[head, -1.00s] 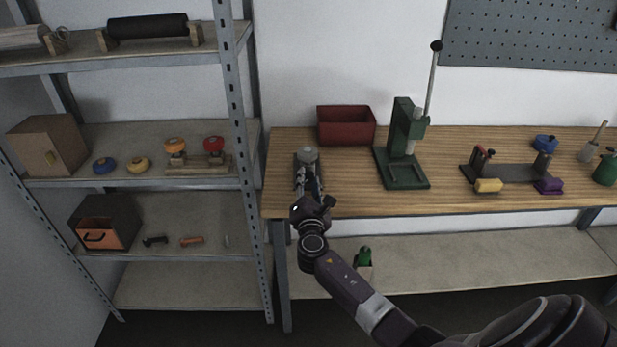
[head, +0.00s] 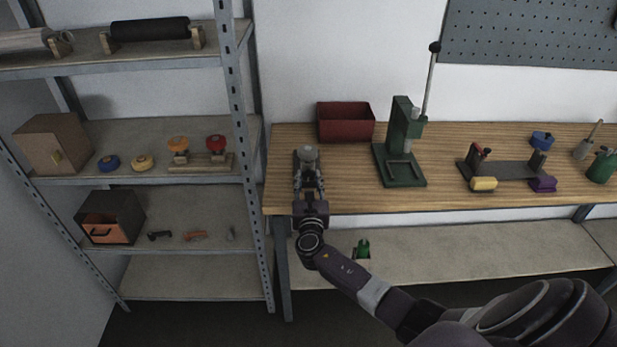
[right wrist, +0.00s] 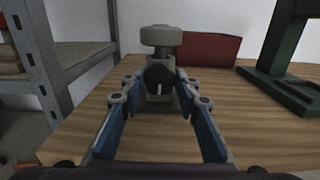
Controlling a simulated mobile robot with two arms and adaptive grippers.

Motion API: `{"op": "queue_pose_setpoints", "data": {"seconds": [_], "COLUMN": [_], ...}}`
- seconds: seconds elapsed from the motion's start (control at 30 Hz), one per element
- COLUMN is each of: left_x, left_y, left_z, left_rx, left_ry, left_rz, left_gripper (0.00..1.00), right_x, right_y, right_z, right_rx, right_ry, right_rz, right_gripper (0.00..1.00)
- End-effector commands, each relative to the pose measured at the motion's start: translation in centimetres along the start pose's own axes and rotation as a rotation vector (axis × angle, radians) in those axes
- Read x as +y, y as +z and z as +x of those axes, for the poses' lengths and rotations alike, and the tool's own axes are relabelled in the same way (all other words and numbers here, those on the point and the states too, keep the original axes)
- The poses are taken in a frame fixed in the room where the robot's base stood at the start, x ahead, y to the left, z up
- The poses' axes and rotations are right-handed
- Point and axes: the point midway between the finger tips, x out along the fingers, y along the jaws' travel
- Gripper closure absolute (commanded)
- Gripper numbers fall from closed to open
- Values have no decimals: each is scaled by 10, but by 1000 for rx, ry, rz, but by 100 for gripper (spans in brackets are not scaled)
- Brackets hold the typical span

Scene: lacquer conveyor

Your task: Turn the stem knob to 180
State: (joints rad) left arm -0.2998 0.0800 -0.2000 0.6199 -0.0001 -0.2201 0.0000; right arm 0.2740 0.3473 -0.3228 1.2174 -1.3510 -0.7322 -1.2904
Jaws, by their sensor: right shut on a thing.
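A small grey fixture with a round grey cap (head: 307,153) stands near the left end of the wooden bench; the cap also shows in the right wrist view (right wrist: 160,36). Below the cap, a dark knob (right wrist: 160,74) faces me, and I take it for the stem knob. A pale upright line shows just below its middle. My right gripper (head: 308,182) reaches in from the front. In the right wrist view its fingertips (right wrist: 160,82) close on the dark knob from both sides. Any scale marks are too small to read. My left gripper is not in view.
A red bin (head: 345,124) stands behind the fixture. A green lever press (head: 403,175) stands to its right. A metal shelf (head: 205,165) with knobs and boxes is close on the left. The bench (head: 350,190) is bare between fixture and press.

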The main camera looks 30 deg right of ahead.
Motion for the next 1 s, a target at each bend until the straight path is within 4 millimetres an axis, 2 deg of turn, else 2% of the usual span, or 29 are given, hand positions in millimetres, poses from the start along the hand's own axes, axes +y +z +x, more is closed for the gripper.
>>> {"op": "queue_pose_setpoints", "data": {"seconds": [0.53,0.57,0.7,1.0], "left_x": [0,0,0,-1], "left_y": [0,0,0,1], "left_z": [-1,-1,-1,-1], "left_rx": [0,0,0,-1], "left_ry": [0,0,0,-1], "left_rz": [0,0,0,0], "left_gripper": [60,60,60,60], "right_x": [0,0,0,0], "right_y": [-3,-3,-2,-1], "right_z": [-1,-1,-1,-2], "right_rx": [5,5,4,2], "right_ry": [1,1,1,1], "right_rz": [-24,-24,-24,-22], "right_gripper": [95,67,53,53]}}
